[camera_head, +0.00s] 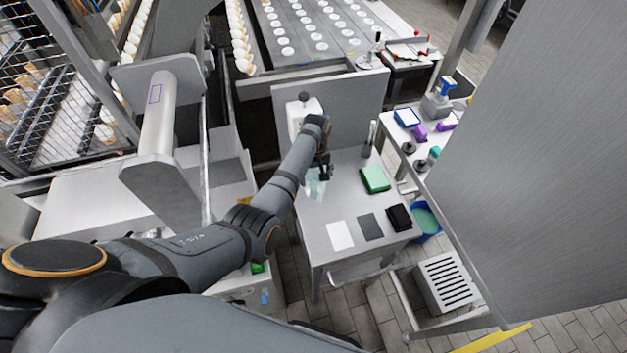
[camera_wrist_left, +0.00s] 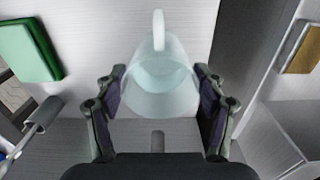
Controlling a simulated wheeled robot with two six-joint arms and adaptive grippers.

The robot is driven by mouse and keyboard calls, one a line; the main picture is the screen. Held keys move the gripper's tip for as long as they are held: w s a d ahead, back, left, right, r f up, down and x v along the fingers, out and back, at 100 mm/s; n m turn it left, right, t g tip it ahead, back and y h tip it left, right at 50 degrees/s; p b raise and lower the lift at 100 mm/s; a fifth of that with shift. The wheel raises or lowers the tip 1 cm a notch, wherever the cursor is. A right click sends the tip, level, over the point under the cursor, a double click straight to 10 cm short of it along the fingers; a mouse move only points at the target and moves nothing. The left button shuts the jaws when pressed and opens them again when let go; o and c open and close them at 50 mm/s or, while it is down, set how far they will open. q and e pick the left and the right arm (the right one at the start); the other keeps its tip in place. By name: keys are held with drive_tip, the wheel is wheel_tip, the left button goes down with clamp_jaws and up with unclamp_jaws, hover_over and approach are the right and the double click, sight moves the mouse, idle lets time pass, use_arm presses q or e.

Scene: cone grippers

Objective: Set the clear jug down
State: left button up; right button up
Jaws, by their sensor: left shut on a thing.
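The clear jug (camera_head: 315,190) is pale and see-through, over the left part of the small grey table (camera_head: 345,205). My left gripper (camera_head: 322,174) is shut on it. In the left wrist view the jug (camera_wrist_left: 158,82) sits between the two dark fingers of the left gripper (camera_wrist_left: 160,100), with its handle pointing away from the gripper. I cannot tell whether the jug's base touches the tabletop. My right gripper is not in view.
On the table are a green box (camera_head: 375,179), a white sheet (camera_head: 340,235), a dark grey sheet (camera_head: 370,227) and a black item (camera_head: 399,217). A white dispenser (camera_head: 303,115) stands at the back. The table's middle is clear.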

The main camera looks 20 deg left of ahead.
use_arm(q)
drive_tip(key=shift+d+r, duration=0.1)
drive_tip(key=shift+r, duration=0.1)
drive_tip(key=shift+f, duration=0.15)
drive_tip(key=o, duration=1.8)
drive_tip(key=shift+f, duration=0.1)
drive_tip(key=shift+o, duration=0.2)
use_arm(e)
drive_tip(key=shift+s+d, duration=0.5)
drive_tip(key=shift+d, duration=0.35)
use_arm(q)
wheel_tip(320, 180, up, 12)
drive_tip(key=b, duration=0.1)
drive_tip(key=shift+r, duration=0.2)
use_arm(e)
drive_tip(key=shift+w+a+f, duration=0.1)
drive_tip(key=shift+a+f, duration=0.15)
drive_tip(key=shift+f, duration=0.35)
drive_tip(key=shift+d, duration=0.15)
